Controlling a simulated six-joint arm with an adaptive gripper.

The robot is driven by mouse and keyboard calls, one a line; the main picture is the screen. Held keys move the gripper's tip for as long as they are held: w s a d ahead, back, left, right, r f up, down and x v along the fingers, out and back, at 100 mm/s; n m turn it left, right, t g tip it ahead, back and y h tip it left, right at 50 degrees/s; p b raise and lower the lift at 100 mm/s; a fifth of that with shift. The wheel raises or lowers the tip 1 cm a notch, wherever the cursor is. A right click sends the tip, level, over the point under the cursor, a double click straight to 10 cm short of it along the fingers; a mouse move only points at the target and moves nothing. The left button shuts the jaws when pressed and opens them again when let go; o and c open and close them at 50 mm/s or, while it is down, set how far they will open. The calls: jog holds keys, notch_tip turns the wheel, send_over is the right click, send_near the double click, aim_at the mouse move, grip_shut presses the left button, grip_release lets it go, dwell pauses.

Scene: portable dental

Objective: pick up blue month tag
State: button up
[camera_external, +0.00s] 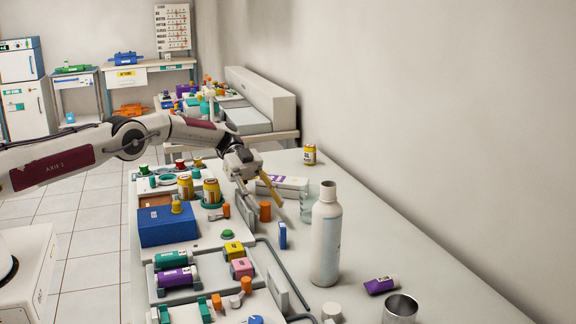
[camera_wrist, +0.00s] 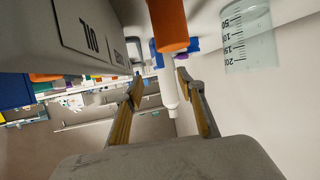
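A small blue upright block with a pale label, which looks like the blue month tag (camera_external: 283,236), stands on the bench just past the end of my gripper in the external view. In the wrist view a blue shape (camera_wrist: 184,46), probably the same tag, is partly hidden behind an orange cylinder (camera_wrist: 168,25). My gripper (camera_external: 260,196) is above the bench, left of and higher than the tag. Its two fingers are apart in the wrist view (camera_wrist: 160,84), with no object visibly held between them.
The orange cylinder (camera_external: 265,211) stands close to the tag. A white box (camera_external: 288,184) and a clear graduated beaker (camera_wrist: 249,40) are nearby. A tall white bottle (camera_external: 326,243) stands to the right. Trays with colored items lie left. The bench's right side is mostly clear.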

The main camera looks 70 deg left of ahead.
aim_at(282, 225)
jog(key=shift+x, duration=2.15)
jog(key=shift+s+x, duration=0.2)
jog(key=shift+x, duration=2.45)
jog(key=shift+r, duration=0.15)
grip_shut()
